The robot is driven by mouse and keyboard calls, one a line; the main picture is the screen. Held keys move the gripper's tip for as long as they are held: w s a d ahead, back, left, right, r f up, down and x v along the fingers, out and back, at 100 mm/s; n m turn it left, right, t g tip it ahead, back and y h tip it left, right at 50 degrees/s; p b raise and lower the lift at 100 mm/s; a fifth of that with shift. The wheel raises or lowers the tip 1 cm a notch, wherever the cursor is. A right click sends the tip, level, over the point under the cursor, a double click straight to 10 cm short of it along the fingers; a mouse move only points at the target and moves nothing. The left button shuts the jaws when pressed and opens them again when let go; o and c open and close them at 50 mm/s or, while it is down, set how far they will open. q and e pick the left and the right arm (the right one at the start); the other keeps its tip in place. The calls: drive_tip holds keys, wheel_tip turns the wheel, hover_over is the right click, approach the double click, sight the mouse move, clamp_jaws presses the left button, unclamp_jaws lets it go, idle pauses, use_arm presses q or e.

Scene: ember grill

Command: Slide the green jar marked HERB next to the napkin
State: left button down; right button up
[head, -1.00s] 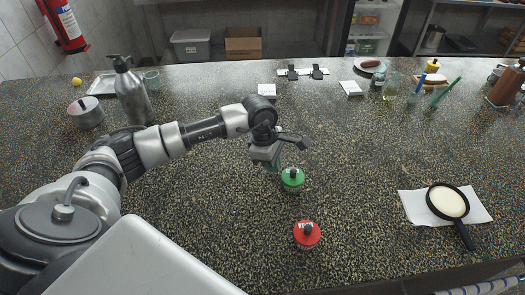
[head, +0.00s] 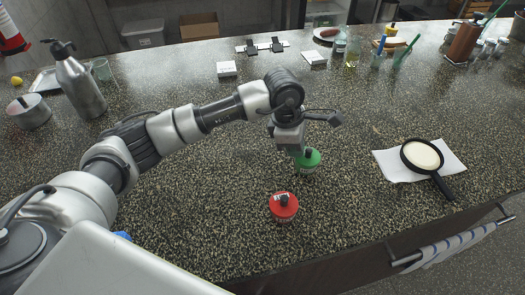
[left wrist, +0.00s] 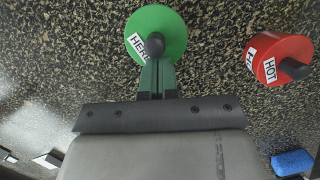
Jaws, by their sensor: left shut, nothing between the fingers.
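The green jar marked HERB (head: 309,161) stands on the speckled counter, with a dark knob on its lid. It also shows at the top of the left wrist view (left wrist: 160,32). My left gripper (head: 299,154) is shut and empty, its fingertips at the left side of the green jar, seemingly touching it. In the left wrist view the closed fingers (left wrist: 157,68) cover part of the jar's label. A flat white sheet, likely the napkin (head: 456,160), lies to the right, with a black pan on it. My right gripper is out of view.
A red jar marked HOT (head: 284,208) stands nearer the front edge, also in the left wrist view (left wrist: 280,60). The black pan (head: 422,156) has its handle toward the front. The counter between green jar and white sheet is clear.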

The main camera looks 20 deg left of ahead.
use_arm(q)
drive_tip(key=d+b, duration=0.1)
drive_tip(key=d, duration=0.2)
drive_tip(key=w+d+b, duration=0.1)
drive_tip(key=d+b, duration=0.1)
drive_tip(key=d, duration=0.2)
drive_tip(key=d+b, duration=0.2)
drive_tip(key=d, duration=0.1)
drive_tip(key=shift+w+d+f, duration=0.15)
drive_tip(key=shift+w+d, duration=0.2)
drive_tip(key=shift+d, duration=0.35)
drive_tip(key=shift+r, duration=0.2)
drive_tip(key=shift+a, duration=0.1)
